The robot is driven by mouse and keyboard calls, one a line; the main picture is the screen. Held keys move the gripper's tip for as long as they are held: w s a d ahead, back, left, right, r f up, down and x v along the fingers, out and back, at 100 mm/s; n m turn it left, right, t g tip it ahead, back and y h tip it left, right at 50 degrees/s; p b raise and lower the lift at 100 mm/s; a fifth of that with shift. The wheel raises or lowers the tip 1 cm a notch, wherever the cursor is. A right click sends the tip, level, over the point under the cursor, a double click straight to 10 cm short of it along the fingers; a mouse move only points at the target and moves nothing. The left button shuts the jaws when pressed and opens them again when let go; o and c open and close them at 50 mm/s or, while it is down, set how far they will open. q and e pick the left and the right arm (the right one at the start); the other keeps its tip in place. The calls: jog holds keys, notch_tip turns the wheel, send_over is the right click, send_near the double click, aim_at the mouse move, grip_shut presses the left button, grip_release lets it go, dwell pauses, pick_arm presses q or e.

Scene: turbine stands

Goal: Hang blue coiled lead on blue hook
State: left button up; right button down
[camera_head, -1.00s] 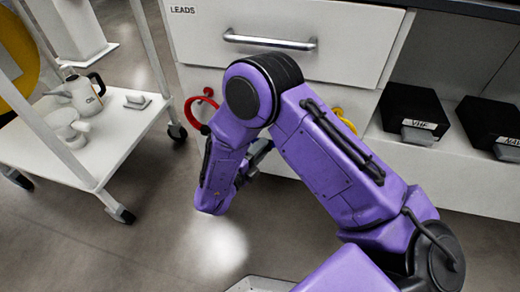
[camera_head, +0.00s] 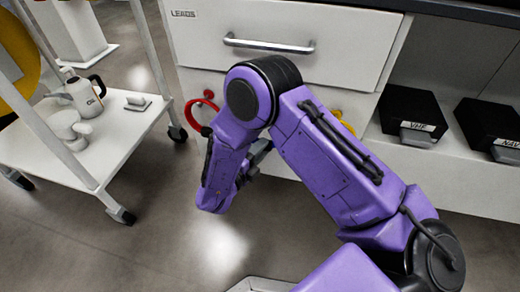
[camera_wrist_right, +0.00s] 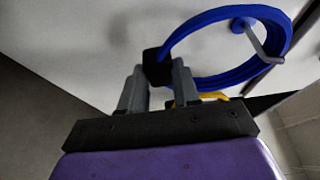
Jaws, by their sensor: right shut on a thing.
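The blue coiled lead (camera_wrist_right: 215,80) shows in the right wrist view as a loop of several strands with a black block (camera_wrist_right: 157,66) at its left. My right gripper (camera_wrist_right: 158,78) is shut on this block. A hook (camera_wrist_right: 262,45) with a blue round base and a grey prong stands on the white panel. It shows within the loop's opening, and the prong's tip crosses in front of the lower right strands. Whether the loop rests on the prong I cannot tell. In the head view my purple right arm hides the coil and most of the gripper. My left gripper is out of view.
A red lead (camera_head: 196,122) and a yellow lead (camera_head: 343,117) hang on the cabinet front below the LEADS drawer (camera_head: 290,25). Black boxes (camera_head: 410,110) sit on the right shelf. A white cart (camera_head: 110,150) with a kettle (camera_head: 84,96) stands left.

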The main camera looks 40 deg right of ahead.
jog(key=shift+w+d, duration=0.1)
jog(key=shift+d, duration=0.05)
jog(key=c, duration=0.6)
grip_release()
jog(key=p+v, duration=0.1)
jog(key=v, duration=0.6)
jog(key=shift+r+p, duration=0.15)
jog(key=shift+p, duration=0.2)
